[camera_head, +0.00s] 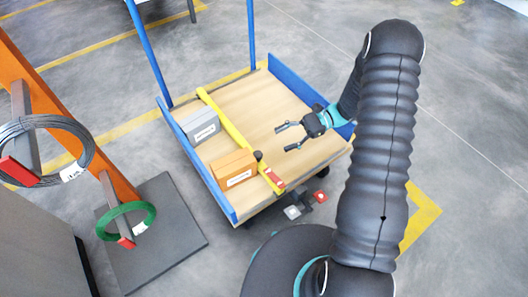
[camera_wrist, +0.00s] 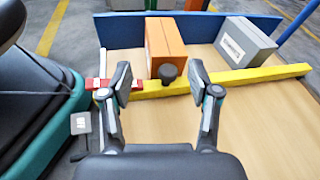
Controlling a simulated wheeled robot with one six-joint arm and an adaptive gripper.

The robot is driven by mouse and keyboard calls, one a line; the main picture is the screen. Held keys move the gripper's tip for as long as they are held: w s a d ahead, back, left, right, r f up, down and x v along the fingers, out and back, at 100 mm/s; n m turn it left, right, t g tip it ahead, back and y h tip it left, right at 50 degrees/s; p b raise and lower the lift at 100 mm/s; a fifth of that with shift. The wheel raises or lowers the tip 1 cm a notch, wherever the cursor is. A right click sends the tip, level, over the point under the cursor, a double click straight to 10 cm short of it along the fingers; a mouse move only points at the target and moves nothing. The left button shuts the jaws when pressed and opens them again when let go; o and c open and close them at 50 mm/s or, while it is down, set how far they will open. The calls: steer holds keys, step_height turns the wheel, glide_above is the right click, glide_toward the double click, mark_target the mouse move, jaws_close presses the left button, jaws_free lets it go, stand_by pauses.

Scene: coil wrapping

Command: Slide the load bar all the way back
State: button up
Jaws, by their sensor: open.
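The yellow load bar (camera_head: 232,130) lies across the wooden deck of the cart, with a dark round knob (camera_head: 258,155) near its front end and a red end piece. The bar runs beside an orange box (camera_head: 234,168) and a grey box (camera_head: 200,126). My gripper (camera_head: 282,137) is open and empty over the deck, to the right of the bar. In the wrist view the bar (camera_wrist: 237,77) crosses ahead of my gripper (camera_wrist: 160,82), and the knob (camera_wrist: 168,73) shows between the open fingers, apart from them as far as I can see.
The cart has blue side boards (camera_head: 297,82) and tall blue posts (camera_head: 251,35). An orange rack (camera_head: 62,107) at the left carries a grey wire coil and a green coil (camera_head: 127,221). The deck right of the bar is bare apart from my arm.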

steer(key=f+m+y, duration=0.1)
steer(key=f, duration=0.1)
steer(key=f+m+t+y, duration=0.1)
steer(key=f, duration=0.2)
steer(key=w+f+m+y, duration=0.1)
steer(key=f, duration=0.1)
steer(key=shift+d+f+t, duration=0.1)
steer(key=shift+f+t, duration=0.15)
steer(key=shift+t, duration=0.05)
steer(key=shift+p+x, duration=0.45)
steer(key=shift+x, duration=3.3)
steer(key=shift+f, duration=0.1)
steer(key=shift+c, duration=0.2)
steer(key=shift+w, duration=0.1)
jaws_close()
